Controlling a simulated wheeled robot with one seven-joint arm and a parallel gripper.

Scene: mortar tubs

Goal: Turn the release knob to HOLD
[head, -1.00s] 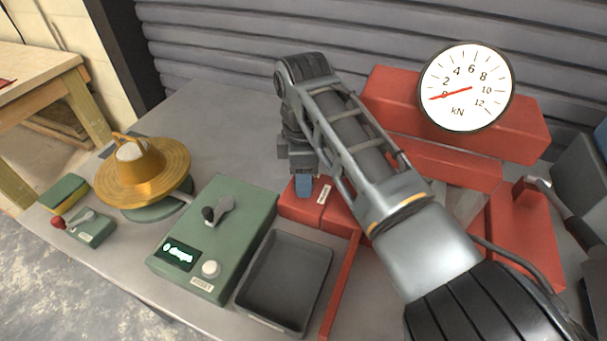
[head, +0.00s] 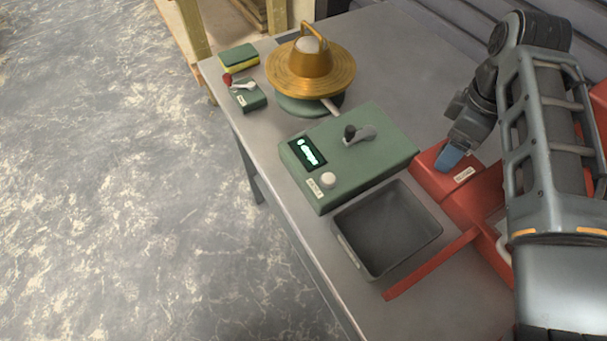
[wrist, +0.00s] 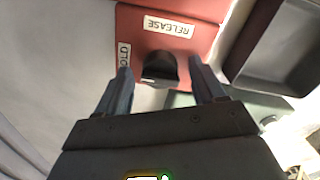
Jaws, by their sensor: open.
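The release knob (wrist: 160,67) is a black knob on a red panel (wrist: 205,42) with a RELEASE label (wrist: 169,27) in the wrist view. My gripper (wrist: 160,70) is open, with one finger on each side of the knob. I cannot tell whether the fingers touch it. A second label (wrist: 124,64), partly hidden by the left finger, reads about "UTO"; no HOLD label is readable. In the head view my gripper (head: 449,157) is low over the red box (head: 433,181), and the knob is hidden there.
A grey tray (head: 385,232) lies beside the red box. A green control box (head: 375,160) with a lever and lit display stands left of it. A brass bowl-shaped piece (head: 310,75), a small green lever box (head: 246,97) and a sponge (head: 239,57) are farther back.

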